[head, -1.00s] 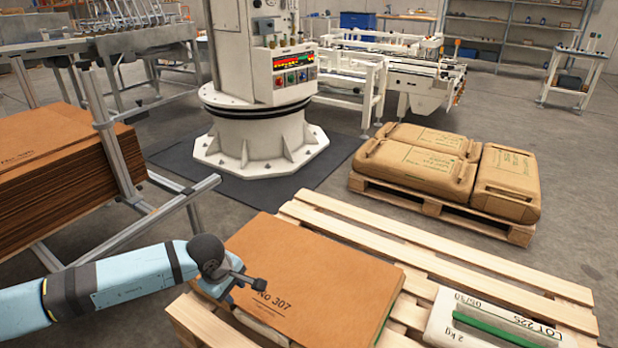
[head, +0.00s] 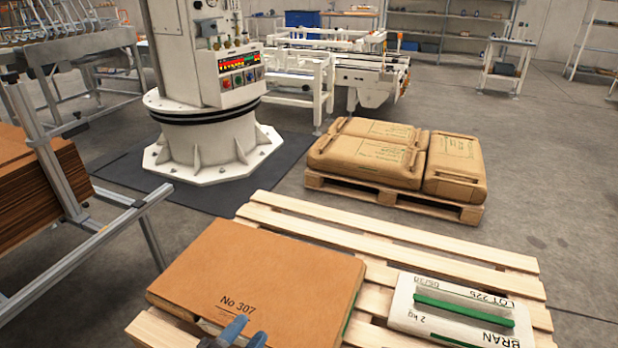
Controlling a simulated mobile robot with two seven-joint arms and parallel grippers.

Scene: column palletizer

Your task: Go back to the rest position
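My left gripper (head: 243,336) shows only as blue finger parts at the bottom edge, by the sheet's near edge. The rest of that arm is out of view. My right gripper is not in view.
A second pallet (head: 395,197) with brown sacks (head: 370,160) stands behind. A white machine column (head: 205,90) stands on a dark mat at the back left. A stack of brown sheets (head: 40,190) in a metal frame is at the left. The floor at the right is clear.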

